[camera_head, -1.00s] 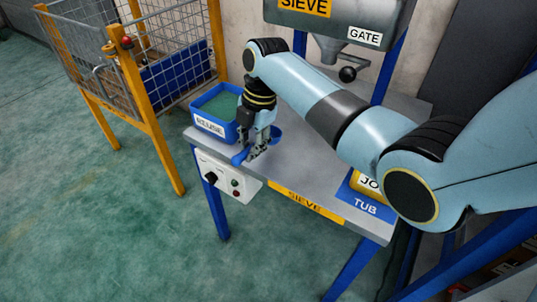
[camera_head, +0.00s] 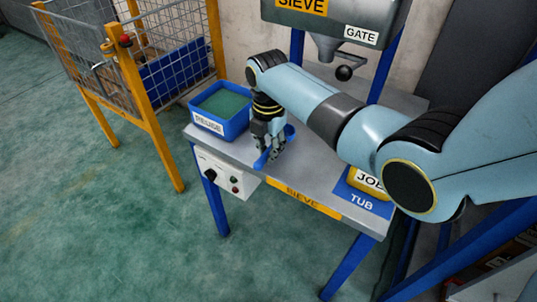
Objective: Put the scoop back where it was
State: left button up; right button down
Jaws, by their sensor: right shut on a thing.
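The blue scoop (camera_head: 262,161) is at the front left of the grey sieve table (camera_head: 310,172). Its handle points toward the front edge and part of its bowl shows to the right of my right gripper. My right gripper (camera_head: 273,152) points down and is shut on the scoop. The fingers hide part of the scoop, and I cannot tell whether it touches the table top. My left gripper is not in view.
A blue bin labelled REUSE (camera_head: 221,112) with green contents stands just left of my right gripper. A yellow JOB tub (camera_head: 367,180) sits on a blue TUB mark at the right. The sieve hopper (camera_head: 337,27) hangs behind. A wire cage (camera_head: 150,50) stands left.

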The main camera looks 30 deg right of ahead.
aim_at(268, 151)
jog(key=shift+w+f, duration=0.1)
jog(key=shift+f, duration=0.7)
jog(key=c, duration=1.3)
grip_release()
notch_tip(268, 151, up, 12)
jog(key=shift+r+p, duration=0.1)
jog(key=shift+p, duration=1.15)
jog(key=shift+a, duration=0.1)
